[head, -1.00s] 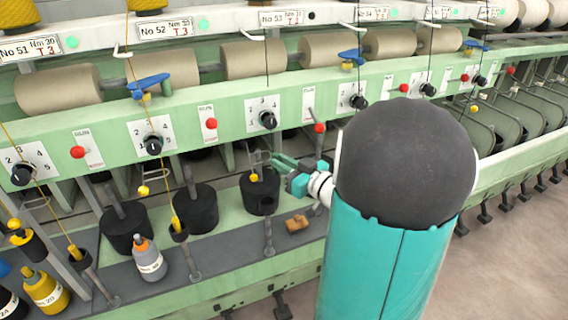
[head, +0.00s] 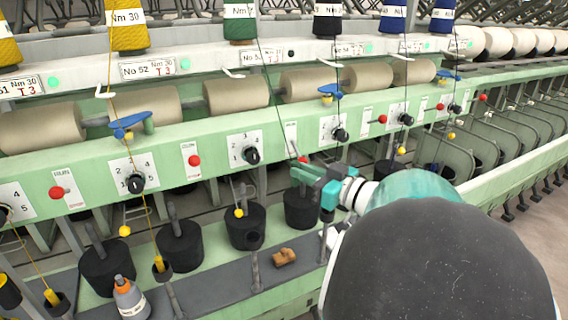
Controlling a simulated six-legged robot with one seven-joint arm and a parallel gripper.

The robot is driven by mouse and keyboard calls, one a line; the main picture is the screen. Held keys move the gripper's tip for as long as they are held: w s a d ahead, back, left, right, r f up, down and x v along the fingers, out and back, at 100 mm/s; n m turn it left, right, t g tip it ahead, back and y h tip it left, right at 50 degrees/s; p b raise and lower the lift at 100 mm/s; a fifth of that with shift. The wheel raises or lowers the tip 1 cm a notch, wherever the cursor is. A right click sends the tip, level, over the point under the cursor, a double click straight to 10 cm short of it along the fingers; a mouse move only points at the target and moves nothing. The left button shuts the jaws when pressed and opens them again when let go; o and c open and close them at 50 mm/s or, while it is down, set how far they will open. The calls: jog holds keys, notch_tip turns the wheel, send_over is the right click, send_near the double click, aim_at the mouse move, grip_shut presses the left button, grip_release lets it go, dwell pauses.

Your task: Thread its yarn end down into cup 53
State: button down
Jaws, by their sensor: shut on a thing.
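Dark green yarn (head: 276,105) runs from the green bobbin (head: 239,27) down past the pale green rail to my gripper (head: 297,169). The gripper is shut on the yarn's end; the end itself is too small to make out. The small dark cup (head: 254,241) below the 53 position stands on a post in front of a black pot (head: 240,220). My gripper is above this cup and to its right, apart from it. The 53 sign (head: 261,57) is partly hidden by glare and yarn.
A black knob (head: 251,156) and a red button (head: 194,160) sit on the rail. Another black pot (head: 301,209) stands below my gripper. A brown object (head: 284,257) and an orange-tipped bottle (head: 130,298) are on the grey shelf. Yellow yarn enters a neighbouring cup (head: 160,270).

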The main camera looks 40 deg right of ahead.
notch_tip(320, 180, down, 8)
jog(key=f, duration=0.1)
jog(key=w+d, duration=0.2)
jog(key=w, duration=0.5)
jog(key=w+a+f, duration=0.1)
jog(key=w+a, duration=0.1)
jog(key=a, duration=0.3)
jog(key=shift+a+f, duration=0.2)
jog(key=shift+a, duration=0.15)
jog(key=shift+d+f, duration=0.1)
dwell(0.5)
